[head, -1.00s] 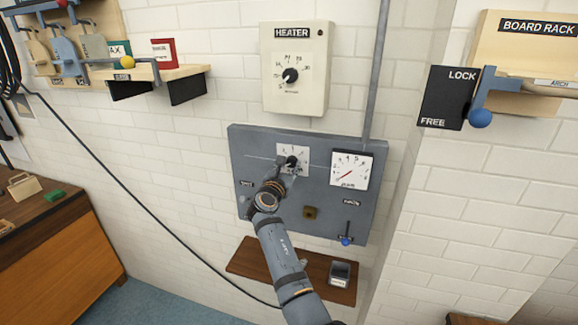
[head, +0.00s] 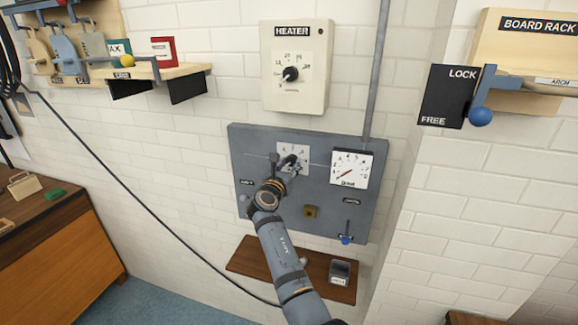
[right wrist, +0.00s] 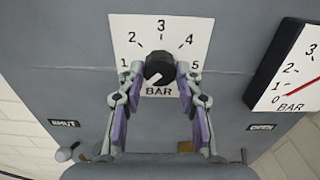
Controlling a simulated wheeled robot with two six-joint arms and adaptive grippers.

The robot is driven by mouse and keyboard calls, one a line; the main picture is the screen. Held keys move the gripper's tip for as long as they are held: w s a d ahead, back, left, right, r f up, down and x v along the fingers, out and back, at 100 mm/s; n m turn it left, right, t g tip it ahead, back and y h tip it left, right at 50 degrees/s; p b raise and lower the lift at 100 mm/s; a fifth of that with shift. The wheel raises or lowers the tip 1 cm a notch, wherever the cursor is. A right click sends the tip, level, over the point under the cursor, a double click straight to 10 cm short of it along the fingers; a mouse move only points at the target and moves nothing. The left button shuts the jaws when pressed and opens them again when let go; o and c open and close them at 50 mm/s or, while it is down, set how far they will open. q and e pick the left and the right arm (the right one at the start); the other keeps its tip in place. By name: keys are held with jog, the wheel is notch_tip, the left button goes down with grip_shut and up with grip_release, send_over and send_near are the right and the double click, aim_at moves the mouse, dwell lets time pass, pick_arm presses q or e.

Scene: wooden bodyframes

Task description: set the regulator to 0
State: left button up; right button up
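The regulator is a black round knob (right wrist: 160,68) on a white dial marked 1 to 5 and BAR, on the grey panel (head: 245,160). In the right wrist view a pale pointer mark shows on the lower right of the knob. My right gripper (right wrist: 163,77) is in front of the dial, one finger on each side of the knob. The fingers look spread wider than the knob; contact is not clear. The dial's 0 is hidden. In the head view my right gripper (head: 283,166) covers much of the dial. My left gripper is out of view.
A BAR gauge (head: 352,169) with a red needle near 0 sits right of the regulator. A small blue-tipped lever (head: 346,239) is below it. The heater box (head: 294,68) is above. A brown shelf (head: 255,257) is under the panel.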

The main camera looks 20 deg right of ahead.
jog(key=o, duration=0.4)
jog(key=shift+f, duration=0.1)
notch_tip(320, 180, up, 10)
jog(key=shift+r, duration=0.1)
dwell(0.4)
